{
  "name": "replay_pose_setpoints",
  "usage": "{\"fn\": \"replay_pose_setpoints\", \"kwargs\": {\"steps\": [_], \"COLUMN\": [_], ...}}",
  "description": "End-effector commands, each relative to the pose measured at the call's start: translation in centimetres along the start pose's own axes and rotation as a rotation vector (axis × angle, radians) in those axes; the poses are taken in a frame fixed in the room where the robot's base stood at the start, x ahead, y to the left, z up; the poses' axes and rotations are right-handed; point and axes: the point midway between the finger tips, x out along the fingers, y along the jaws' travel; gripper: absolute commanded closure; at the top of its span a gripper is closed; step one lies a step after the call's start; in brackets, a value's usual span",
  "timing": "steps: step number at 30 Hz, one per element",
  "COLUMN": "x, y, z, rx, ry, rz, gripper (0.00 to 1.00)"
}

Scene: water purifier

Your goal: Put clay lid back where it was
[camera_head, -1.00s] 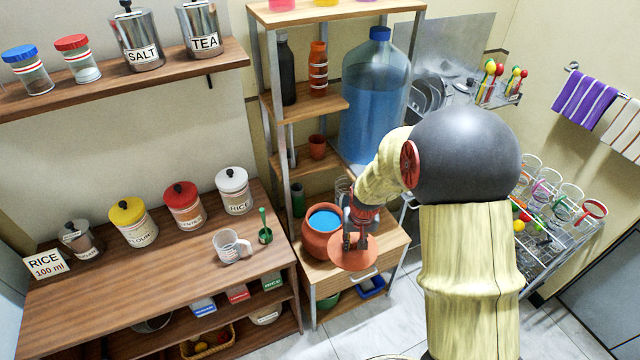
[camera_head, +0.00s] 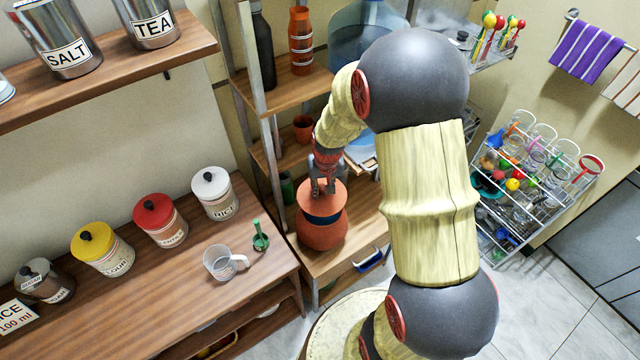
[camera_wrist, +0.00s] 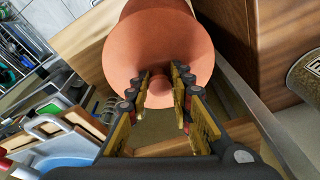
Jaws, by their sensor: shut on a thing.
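The clay lid (camera_head: 322,199) is a round terracotta disc with a knob. My gripper (camera_head: 322,188) is shut on its knob and holds it over the clay pot (camera_head: 322,235). In the head view a dark blue band shows between the lid's front edge and the pot's rim, so the lid does not look seated there. In the wrist view the lid (camera_wrist: 125,55) fills the upper middle, with its knob between the fingertips of my gripper (camera_wrist: 160,85). The lid hides most of the pot's mouth.
The pot stands on a low wooden shelf (camera_head: 350,240) beside the metal posts of the rack. A large blue water bottle (camera_head: 345,45) is behind. A counter at left holds a measuring cup (camera_head: 222,263) and several canisters (camera_head: 160,220).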

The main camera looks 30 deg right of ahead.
Motion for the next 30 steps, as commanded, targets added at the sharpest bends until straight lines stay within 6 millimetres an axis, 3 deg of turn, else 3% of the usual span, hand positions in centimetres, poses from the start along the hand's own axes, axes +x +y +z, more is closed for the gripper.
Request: {"fn": "replay_pose_setpoints", "kwargs": {"steps": [16, 30], "x": [5.4, 5.9], "y": [0.1, 0.1], "z": [0.9, 1.0], "rx": [0.000, 0.000], "ry": [0.001, 0.001], "rz": [0.000, 0.000], "gripper": [1.00, 1.00]}}
